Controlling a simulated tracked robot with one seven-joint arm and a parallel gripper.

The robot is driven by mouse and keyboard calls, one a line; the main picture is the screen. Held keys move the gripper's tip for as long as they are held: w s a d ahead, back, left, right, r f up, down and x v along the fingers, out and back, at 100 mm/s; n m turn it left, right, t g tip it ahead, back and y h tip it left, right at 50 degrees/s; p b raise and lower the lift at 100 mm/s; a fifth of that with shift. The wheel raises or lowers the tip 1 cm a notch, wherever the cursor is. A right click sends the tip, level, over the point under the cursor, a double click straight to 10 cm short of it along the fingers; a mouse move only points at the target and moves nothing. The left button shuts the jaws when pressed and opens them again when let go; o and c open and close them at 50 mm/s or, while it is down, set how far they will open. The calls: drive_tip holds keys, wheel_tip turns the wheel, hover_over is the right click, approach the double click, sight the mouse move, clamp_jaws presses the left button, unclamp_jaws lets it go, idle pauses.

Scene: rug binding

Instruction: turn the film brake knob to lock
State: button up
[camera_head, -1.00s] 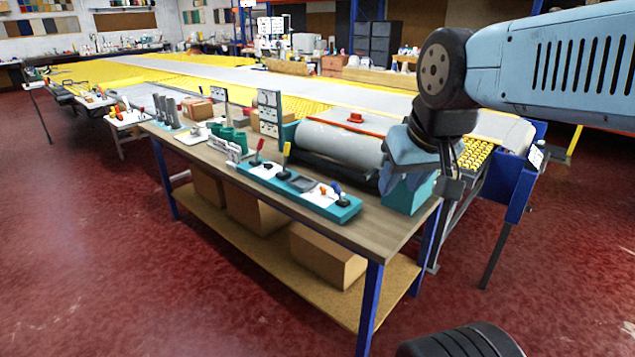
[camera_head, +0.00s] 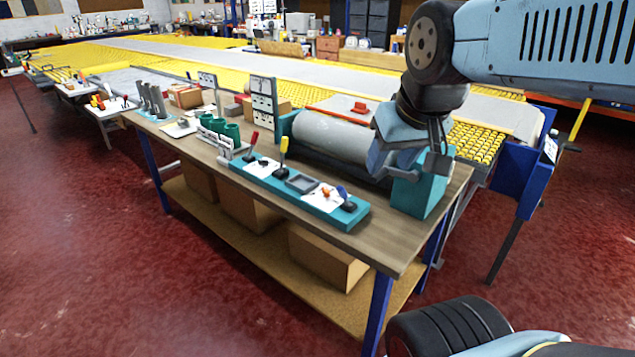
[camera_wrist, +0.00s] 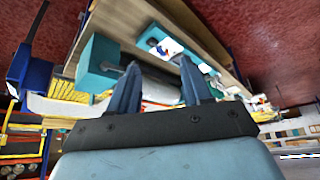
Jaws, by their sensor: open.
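A grey film roll (camera_head: 335,141) lies between teal end blocks on the workbench. The near right block (camera_head: 421,190) also shows in the wrist view (camera_wrist: 101,60), with a dark bar (camera_wrist: 150,72) running from it. I cannot make out the film brake knob clearly in either view; my gripper covers part of this end in the head view. My gripper (camera_head: 376,165) hangs over the right end of the roll, beside the teal block.
A teal control panel (camera_head: 290,187) with upright levers runs along the bench's front edge. Green cups (camera_head: 222,130) and a white label board (camera_head: 263,101) stand farther left. A yellow roller table (camera_head: 478,142) lies behind. Bare bench top (camera_head: 400,238) is in front.

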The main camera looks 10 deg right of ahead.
drive_tip(key=shift+o, duration=0.7)
drive_tip(key=shift+w+r, duration=0.1)
drive_tip(key=shift+w, duration=0.1)
drive_tip(key=shift+o, duration=0.9)
drive_tip(key=w+n+g, duration=0.1)
drive_tip(key=w+n, duration=0.3)
drive_tip(key=w, duration=0.5)
drive_tip(key=shift+a+r+n, duration=0.25)
drive_tip(key=shift+r+n, duration=0.05)
drive_tip(key=shift+n, duration=0.1)
drive_tip(key=n+g, duration=0.5)
drive_tip(key=n, duration=0.9)
hover_over(324, 189)
wheel_tip(324, 189, down, 17)
wheel_tip(324, 189, down, 14)
drive_tip(key=shift+s+r, duration=0.1)
drive_tip(key=shift+r, duration=0.15)
drive_tip(key=c, duration=1.1)
